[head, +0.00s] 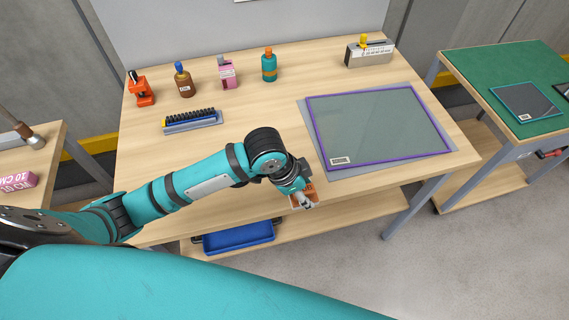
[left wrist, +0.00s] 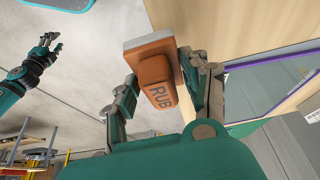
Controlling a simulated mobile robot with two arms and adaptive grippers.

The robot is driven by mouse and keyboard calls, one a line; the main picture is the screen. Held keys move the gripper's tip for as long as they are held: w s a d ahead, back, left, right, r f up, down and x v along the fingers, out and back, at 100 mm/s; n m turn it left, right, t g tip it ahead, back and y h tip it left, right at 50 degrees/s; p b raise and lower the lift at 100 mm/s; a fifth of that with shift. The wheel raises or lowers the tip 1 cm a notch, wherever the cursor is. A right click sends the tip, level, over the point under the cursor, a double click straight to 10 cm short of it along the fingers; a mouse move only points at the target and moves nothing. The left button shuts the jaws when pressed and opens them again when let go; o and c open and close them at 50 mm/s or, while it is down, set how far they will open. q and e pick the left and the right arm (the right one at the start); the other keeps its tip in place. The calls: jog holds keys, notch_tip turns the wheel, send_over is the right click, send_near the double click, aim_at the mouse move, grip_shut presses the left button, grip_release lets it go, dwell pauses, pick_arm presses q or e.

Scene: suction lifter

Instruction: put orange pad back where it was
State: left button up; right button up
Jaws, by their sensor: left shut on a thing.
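The orange pad (left wrist: 157,72), an orange block with a pale base and the letters RUB on it, is between the fingers of my left gripper (left wrist: 160,88). The gripper is shut on it. In the head view my left gripper (head: 303,198) is at the front edge of the middle table, left of and below the purple-framed panel; only a bit of the pad's orange shows there. In the left wrist view my right gripper (left wrist: 47,45) is far off at the left, with its fingers apart and nothing between them.
The table holds a purple-framed glass panel (head: 380,125) on a grey mat, a black-toothed rack (head: 192,121), an orange tool (head: 141,89), several bottles and a grey box (head: 369,54). A blue tray (head: 238,237) is on the shelf below. The table's centre is clear.

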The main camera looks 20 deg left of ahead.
pick_arm(q)
jog(key=w+a, duration=0.2)
jog(key=w+a+p, duration=0.1)
jog(key=w+a, duration=0.1)
jog(key=w, duration=0.1)
jog(key=w+a, duration=0.1)
jog(key=w, duration=0.2)
jog(key=shift+w+a+f+p, duration=0.15)
jog(key=shift+a+f+p, duration=0.2)
jog(key=shift+a+p, duration=0.05)
jog(key=shift+w+a+f, duration=0.1)
jog(key=shift+w+a, duration=0.25)
jog(key=shift+w, duration=0.25)
notch_tip(320, 180, down, 3)
jog(key=shift+w+a+f+p, duration=0.1)
jog(key=shift+a+p, duration=0.05)
jog(key=shift+p, duration=0.6)
jog(key=shift+f, duration=0.25)
pick_arm(e)
jog(key=r, duration=0.1)
jog(key=s+r, duration=0.1)
jog(key=r, duration=0.1)
jog(key=shift+s+a+r, duration=0.15)
jog(key=shift+a+r, duration=0.05)
jog(key=shift+r, duration=0.1)
